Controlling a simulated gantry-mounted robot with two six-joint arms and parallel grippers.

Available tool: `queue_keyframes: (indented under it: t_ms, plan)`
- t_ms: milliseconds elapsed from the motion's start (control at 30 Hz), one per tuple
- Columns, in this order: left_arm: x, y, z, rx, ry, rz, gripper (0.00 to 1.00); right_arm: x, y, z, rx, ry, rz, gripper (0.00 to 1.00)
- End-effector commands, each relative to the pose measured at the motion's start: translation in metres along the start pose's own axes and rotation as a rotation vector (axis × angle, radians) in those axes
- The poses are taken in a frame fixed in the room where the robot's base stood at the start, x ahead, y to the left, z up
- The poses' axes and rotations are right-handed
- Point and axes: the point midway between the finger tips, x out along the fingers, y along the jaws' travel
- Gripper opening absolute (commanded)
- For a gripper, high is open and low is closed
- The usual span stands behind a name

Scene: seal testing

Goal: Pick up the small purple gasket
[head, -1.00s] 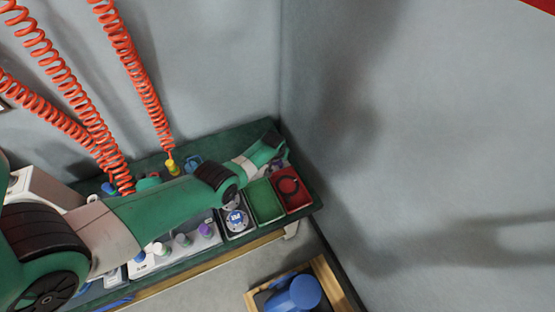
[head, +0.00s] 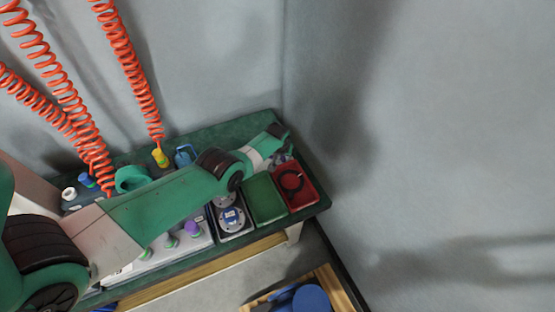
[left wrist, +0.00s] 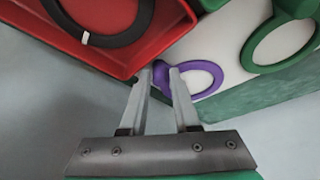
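The small purple gasket (left wrist: 220,76) is a ring with a solid tab, seen in the left wrist view against a white surface. My left gripper (left wrist: 162,73) points at it with its two fingers apart. The tab shows between the fingertips, and the ring extends to the right behind the right finger. I cannot tell whether the fingers touch the tab. In the head view my left gripper (head: 284,156) is over the back right of the bench, and the gasket is hidden there. My right gripper is not in view.
A red bin (head: 310,193) holding a black ring (head: 291,180) is close to the left gripper. A green bin (head: 264,198) stands beside it. A larger green gasket (left wrist: 249,44) is right of the purple one. Orange coiled hoses (head: 140,70) hang at the left.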

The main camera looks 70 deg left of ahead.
Motion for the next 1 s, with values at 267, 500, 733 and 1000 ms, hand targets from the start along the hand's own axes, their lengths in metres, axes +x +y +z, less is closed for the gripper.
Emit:
queue_keyframes:
  t_ms: [267,500,733,1000]
  plan:
    - [0.0062,0.0000,-0.0007,0.000,0.000,0.000,0.30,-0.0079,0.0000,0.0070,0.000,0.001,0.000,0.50]
    - [0.0062,0.0001,-0.0005,0.000,0.000,0.000,0.01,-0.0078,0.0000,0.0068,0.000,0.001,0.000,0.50]
    - [0.0062,0.0001,-0.0005,0.000,0.000,0.000,0.00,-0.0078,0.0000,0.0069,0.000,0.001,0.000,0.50]
    - [0.0028,0.0001,-0.0019,0.000,0.000,0.000,0.00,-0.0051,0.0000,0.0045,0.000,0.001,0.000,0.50]
